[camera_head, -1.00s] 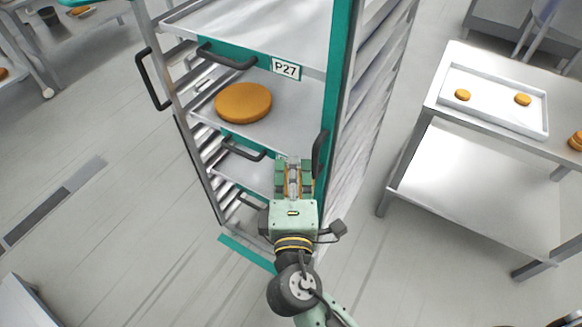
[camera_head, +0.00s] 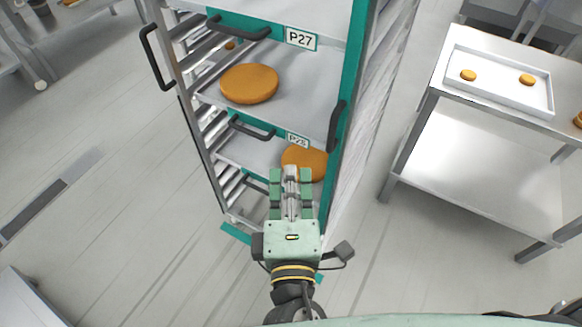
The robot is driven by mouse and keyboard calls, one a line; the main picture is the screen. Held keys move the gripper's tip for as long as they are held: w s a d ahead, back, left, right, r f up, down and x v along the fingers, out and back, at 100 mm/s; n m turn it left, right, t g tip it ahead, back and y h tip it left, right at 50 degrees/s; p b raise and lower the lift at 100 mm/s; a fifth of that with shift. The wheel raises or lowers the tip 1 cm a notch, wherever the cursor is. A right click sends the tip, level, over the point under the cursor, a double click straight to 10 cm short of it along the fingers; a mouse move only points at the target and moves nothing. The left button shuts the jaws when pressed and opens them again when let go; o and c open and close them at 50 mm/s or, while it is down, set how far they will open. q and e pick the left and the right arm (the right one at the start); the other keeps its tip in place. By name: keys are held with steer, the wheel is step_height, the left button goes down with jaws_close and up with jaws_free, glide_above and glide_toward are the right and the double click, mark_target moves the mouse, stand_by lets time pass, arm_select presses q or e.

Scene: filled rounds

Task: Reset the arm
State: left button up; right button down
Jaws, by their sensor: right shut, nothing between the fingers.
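My right gripper (camera_head: 291,180) is in the lower middle of the head view, its fingers together and empty. Another large orange round (camera_head: 249,84) lies on the tray above, below the label P27. My left gripper is not in view.
The tall tray rack (camera_head: 343,110) with teal edges and black handles (camera_head: 158,57) fills the middle. A steel table (camera_head: 480,170) at right bears a white tray (camera_head: 500,92) with two small orange rounds. Open floor lies at left.

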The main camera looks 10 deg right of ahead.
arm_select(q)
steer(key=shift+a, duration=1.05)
arm_select(e)
steer(key=shift+d, duration=0.15)
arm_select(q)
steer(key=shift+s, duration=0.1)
arm_select(e)
step_height(320, 180, down, 24)
steer(key=a+g+y, duration=0.2)
steer(key=a+g, duration=0.1)
steer(key=g, duration=0.2)
steer(key=s+d+f+m+g, duration=0.1)
steer(key=s+d+f+g, duration=0.15)
steer(key=f, duration=0.65)
steer(key=s+d+f+m+g, duration=0.1)
steer(key=s+d+f+g, duration=0.15)
steer(key=f, duration=0.65)
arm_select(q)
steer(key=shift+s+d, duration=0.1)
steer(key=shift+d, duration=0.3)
arm_select(e)
steer(key=s+d+f+m+g, duration=0.3)
steer(key=s+d+f+m, duration=0.3)
steer(key=s+f, duration=0.5)
steer(key=s+d+f+m+g, duration=0.4)
steer(key=s+d+f+m, duration=0.2)
steer(key=s+d+f, duration=0.5)
steer(key=s, duration=0.4)
steer(key=shift+s+d+m, duration=0.2)
steer(key=shift+s+m, duration=0.1)
